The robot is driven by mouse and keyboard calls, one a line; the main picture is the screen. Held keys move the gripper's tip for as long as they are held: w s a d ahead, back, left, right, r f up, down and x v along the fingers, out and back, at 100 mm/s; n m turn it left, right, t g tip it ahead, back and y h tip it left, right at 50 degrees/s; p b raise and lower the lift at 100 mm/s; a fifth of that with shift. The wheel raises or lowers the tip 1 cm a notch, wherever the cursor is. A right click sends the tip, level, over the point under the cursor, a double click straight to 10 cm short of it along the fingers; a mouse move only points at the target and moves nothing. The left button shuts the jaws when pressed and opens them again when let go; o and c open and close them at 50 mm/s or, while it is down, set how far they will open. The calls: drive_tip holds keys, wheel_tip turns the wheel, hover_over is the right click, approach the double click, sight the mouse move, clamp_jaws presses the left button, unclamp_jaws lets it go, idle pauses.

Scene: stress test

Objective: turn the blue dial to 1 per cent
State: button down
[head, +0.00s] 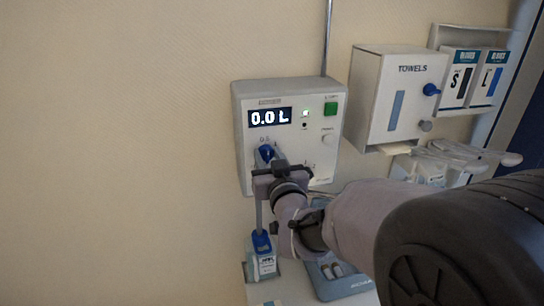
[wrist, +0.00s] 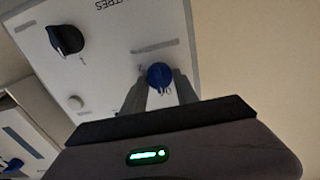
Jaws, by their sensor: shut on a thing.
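The blue dial (head: 266,153) is on the lower left of the front of a white wall unit (head: 244,120). In the wrist view the blue dial (wrist: 159,75) sits between the two finger tips. My gripper (head: 269,163) is shut on the blue dial, and its fingers (wrist: 160,86) also show in the wrist view. The dial's pointer and most of its scale are hidden or too small to read.
A black knob (wrist: 66,39) is on the same panel in the wrist view. A green button (head: 331,108) is at the unit's upper right. A towel dispenser (head: 400,100) hangs to the right. A blue-capped bottle (head: 264,262) stands below. The wall at left is bare.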

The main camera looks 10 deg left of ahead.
drive_tip(key=shift+f+b, duration=0.2)
drive_tip(key=shift+b, duration=0.3)
drive_tip(key=m+b, duration=0.2)
drive_tip(key=b, duration=0.3)
drive_tip(key=shift+f, duration=0.2)
drive_tip(key=m+b, duration=0.3)
drive_tip(key=b, duration=0.3)
drive_tip(key=shift+d+f, duration=0.1)
drive_tip(key=m+b, duration=0.4)
drive_tip(key=b, duration=0.3)
drive_tip(key=shift+b, duration=0.3)
drive_tip(key=m+b, duration=0.2)
drive_tip(key=b, duration=0.1)
drive_tip(key=shift+r, duration=0.3)
drive_tip(key=shift+r+m+b, duration=0.15)
drive_tip(key=shift+m+b, duration=0.25)
drive_tip(key=c, duration=1)
unclamp_jaws()
drive_tip(key=shift+w, duration=0.1)
drive_tip(key=shift+o, duration=0.2)
